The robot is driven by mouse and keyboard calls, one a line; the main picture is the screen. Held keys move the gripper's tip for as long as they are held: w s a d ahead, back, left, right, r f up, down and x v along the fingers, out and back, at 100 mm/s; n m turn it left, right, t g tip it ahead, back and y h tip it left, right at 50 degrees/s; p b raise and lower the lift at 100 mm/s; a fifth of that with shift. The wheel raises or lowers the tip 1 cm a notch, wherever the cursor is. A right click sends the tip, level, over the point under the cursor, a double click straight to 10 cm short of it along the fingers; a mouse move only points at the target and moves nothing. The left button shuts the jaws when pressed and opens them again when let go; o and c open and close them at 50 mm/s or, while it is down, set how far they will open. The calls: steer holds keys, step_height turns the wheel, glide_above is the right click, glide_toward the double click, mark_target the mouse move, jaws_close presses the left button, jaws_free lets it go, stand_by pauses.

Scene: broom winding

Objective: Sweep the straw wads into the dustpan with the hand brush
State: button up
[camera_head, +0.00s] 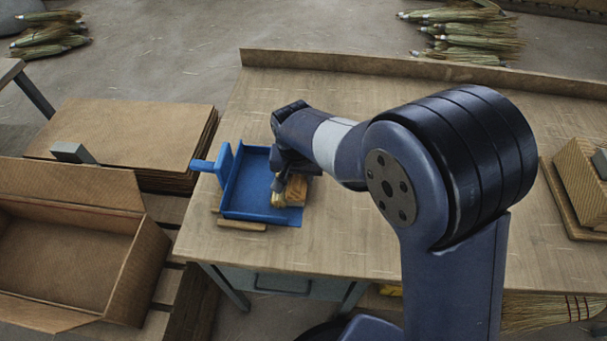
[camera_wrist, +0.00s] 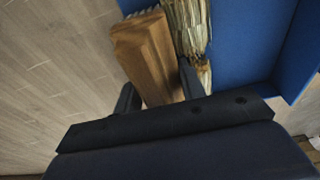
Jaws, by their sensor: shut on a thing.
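The blue dustpan (camera_head: 245,190) lies on the workbench, its handle pointing left; its floor and wall also show in the wrist view (camera_wrist: 245,45). My gripper (camera_wrist: 158,88) is shut on the wooden block of the hand brush (camera_wrist: 145,50). The brush (camera_head: 293,191) is at the right side of the dustpan, in the head view. Pale straw (camera_wrist: 188,25) lies against the block, over the blue pan; I cannot tell whether it is bristles or a straw wad. My gripper (camera_head: 280,184) partly hides this area in the head view.
A short wooden stick (camera_head: 242,225) lies in front of the dustpan. An open cardboard box (camera_head: 70,250) and stacked cardboard (camera_head: 135,140) stand left of the workbench (camera_head: 330,235). A tan block (camera_head: 583,180) sits at far right. A raised ledge runs along the back.

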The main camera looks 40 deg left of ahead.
steer(key=shift+s+a, duration=0.4)
steer(key=shift+a, duration=0.25)
steer(key=shift+s+a, duration=0.4)
steer(key=shift+a, duration=0.2)
steer(key=shift+w+d+r, duration=0.1)
steer(key=shift+r, duration=0.05)
steer(key=shift+w+d+r+p, duration=0.25)
steer(key=shift+d+r+p, duration=0.2)
steer(key=shift+r, duration=0.05)
steer(key=shift+r, duration=0.1)
steer(key=shift+r+p, duration=2.05)
steer(key=shift+r, duration=0.9)
